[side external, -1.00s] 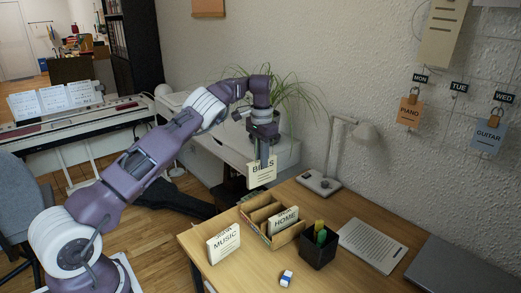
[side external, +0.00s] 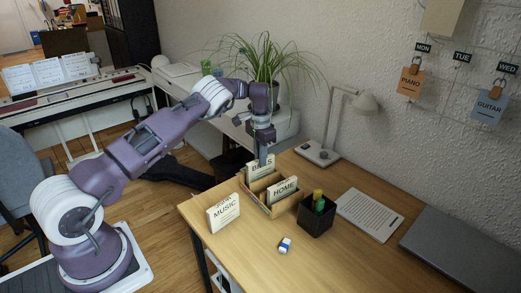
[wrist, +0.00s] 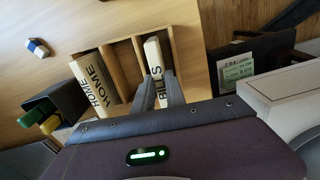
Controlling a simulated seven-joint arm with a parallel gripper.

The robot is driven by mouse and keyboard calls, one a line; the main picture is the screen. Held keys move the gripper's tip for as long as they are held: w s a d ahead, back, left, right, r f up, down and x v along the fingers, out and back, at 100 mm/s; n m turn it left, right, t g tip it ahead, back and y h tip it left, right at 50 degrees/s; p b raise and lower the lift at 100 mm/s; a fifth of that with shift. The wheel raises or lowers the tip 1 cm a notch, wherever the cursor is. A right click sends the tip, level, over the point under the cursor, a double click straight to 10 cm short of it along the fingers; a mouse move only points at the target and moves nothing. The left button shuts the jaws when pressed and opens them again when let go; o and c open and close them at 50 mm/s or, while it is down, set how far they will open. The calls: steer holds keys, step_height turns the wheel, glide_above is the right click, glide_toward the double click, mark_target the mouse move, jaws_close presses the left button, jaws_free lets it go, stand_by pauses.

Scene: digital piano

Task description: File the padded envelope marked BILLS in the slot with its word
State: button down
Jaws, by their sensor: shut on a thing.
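The cream padded envelope marked BILLS (side external: 258,172) is upright between the fingers of my gripper (side external: 264,161), which is shut on it. Its lower part is hidden inside the back compartment of the wooden slotted organizer (side external: 254,197). In the wrist view, the BILLS envelope (wrist: 154,58) stands in the rightmost slot, with my fingers (wrist: 172,92) at its near end. The HOME envelope (side external: 284,190) stands in the front slot; it also shows in the wrist view (wrist: 94,78). The middle slot (wrist: 123,64) looks empty. I cannot read any slot labels.
The MUSIC envelope (side external: 223,213) stands on the desk left of the organizer. A black pen cup (side external: 316,218) is close at its right. An eraser (side external: 285,245), a paper sheet (side external: 370,215) and a lamp (side external: 318,154) are also on the desk.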

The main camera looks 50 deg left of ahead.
steer(key=shift+f, duration=0.35)
steer(key=c, duration=1.3)
jaws_free()
steer(key=shift+r, duration=0.15)
step_height(320, 180, up, 12)
